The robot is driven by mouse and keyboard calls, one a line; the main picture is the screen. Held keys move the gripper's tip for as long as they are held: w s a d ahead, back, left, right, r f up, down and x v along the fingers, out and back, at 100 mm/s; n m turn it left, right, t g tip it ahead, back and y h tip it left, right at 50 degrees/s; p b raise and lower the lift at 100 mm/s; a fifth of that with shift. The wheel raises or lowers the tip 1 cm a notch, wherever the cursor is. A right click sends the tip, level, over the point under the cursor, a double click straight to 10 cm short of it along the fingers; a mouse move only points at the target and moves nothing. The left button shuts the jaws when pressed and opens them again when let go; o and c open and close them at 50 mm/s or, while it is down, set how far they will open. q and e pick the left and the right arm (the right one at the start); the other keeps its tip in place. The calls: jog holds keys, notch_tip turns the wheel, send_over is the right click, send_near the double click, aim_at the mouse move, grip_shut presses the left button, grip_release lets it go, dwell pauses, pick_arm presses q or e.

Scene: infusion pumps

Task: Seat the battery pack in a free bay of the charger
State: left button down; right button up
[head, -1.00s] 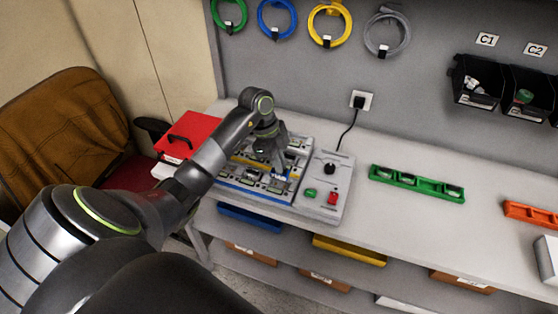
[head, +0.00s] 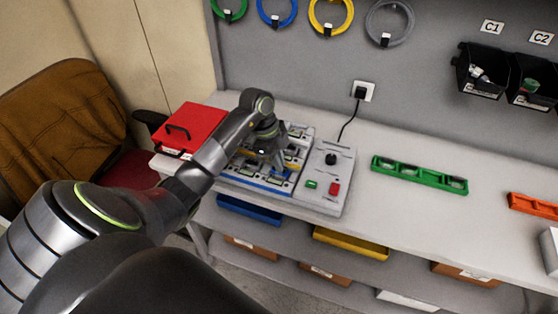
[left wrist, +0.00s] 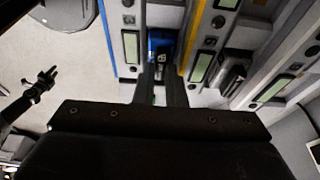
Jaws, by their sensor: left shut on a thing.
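My left gripper (head: 279,168) points down over a wide grey unit (head: 318,201) with rows of bays, small green displays and blue and yellow strips; this looks like the charger. In the left wrist view my left gripper (left wrist: 161,88) is shut on a small blue and black block (left wrist: 161,42), which looks like the battery pack. The block lies between the rows of displays, close to the unit. I cannot tell whether it touches the bay floor. The arm and fingers hide part of the unit in the head view.
A red case (head: 190,130) stands left of the unit. A green tray (head: 419,175) and an orange tray (head: 533,206) lie to the right, with bare white bench between. Black bins (head: 483,70) hang on the back wall. A cord runs to the wall socket (head: 362,92).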

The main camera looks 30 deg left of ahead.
pick_arm(q)
jog(key=shift+f, duration=0.25)
jog(key=c, duration=1.4)
grip_release()
jog(key=shift+r, duration=0.1)
jog(key=shift+w+a+r, duration=0.1)
jog(key=shift+a+r, duration=0.05)
jog(key=shift+r, duration=0.25)
jog(key=p+v, duration=0.1)
jog(key=v, duration=1.5)
jog(key=shift+s+r, duration=0.15)
jog(key=shift+s, duration=0.1)
